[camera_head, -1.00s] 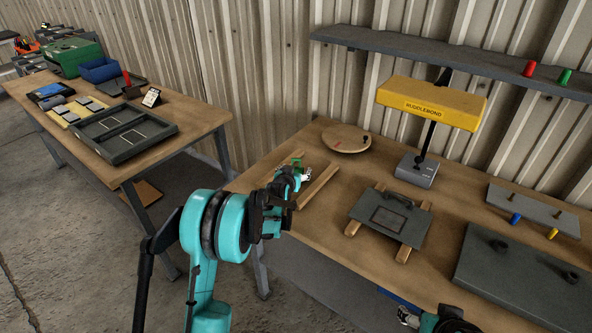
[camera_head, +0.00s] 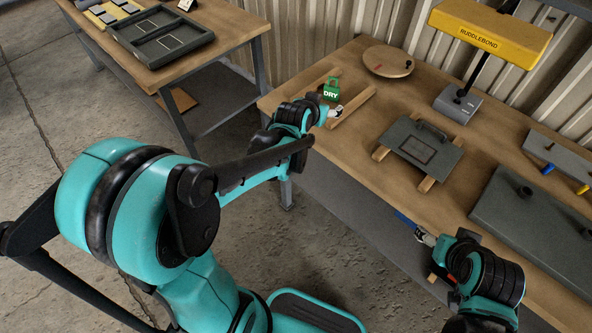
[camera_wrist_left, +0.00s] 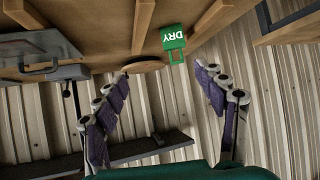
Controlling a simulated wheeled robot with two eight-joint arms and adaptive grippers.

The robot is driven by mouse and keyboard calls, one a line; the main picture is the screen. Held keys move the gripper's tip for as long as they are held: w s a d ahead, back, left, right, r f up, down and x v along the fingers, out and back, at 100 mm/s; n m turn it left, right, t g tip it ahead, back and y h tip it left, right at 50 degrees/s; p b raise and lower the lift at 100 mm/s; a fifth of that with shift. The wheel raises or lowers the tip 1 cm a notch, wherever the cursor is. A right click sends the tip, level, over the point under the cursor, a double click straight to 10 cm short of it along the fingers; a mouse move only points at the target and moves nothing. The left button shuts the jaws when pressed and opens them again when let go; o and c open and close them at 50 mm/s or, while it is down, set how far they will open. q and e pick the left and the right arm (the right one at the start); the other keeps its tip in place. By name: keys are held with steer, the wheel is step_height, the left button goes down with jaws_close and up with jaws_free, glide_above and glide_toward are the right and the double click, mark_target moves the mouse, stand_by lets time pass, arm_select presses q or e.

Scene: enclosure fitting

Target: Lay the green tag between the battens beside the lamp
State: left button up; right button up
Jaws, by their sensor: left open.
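The green tag (camera_head: 330,91), marked DRY, is at the battens on the right-hand bench. It also shows in the left wrist view (camera_wrist_left: 173,41), in the gap between the two battens. I cannot tell whether it lies flat. The left batten (camera_head: 322,78) and right batten (camera_head: 358,103) run roughly parallel. The yellow lamp (camera_head: 490,32) stands on a grey base to their right. My left gripper (camera_head: 336,111) is close to the tag. In the wrist view its fingers (camera_wrist_left: 161,72) are spread wide and empty, with the tag beyond them. My right gripper (camera_head: 424,237) is near the bench's front edge.
A round wooden board (camera_head: 388,62) lies behind the battens. A grey plate with a handle (camera_head: 421,146) rests on wooden strips to their right. A blue strip (camera_head: 405,220) is at my right gripper; whether it is held is unclear. A grey panel (camera_head: 535,235) is front right.

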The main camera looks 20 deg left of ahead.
arm_select(q)
steer(key=s+d+g, duration=0.1)
steer(key=s+g, duration=0.1)
steer(key=s, duration=1.1)
steer(key=s+d+f+g, duration=0.1)
steer(key=s+g, duration=0.1)
steer(key=s, duration=1.1)
steer(key=shift+s+d+f, duration=0.3)
steer(key=shift+d, duration=0.05)
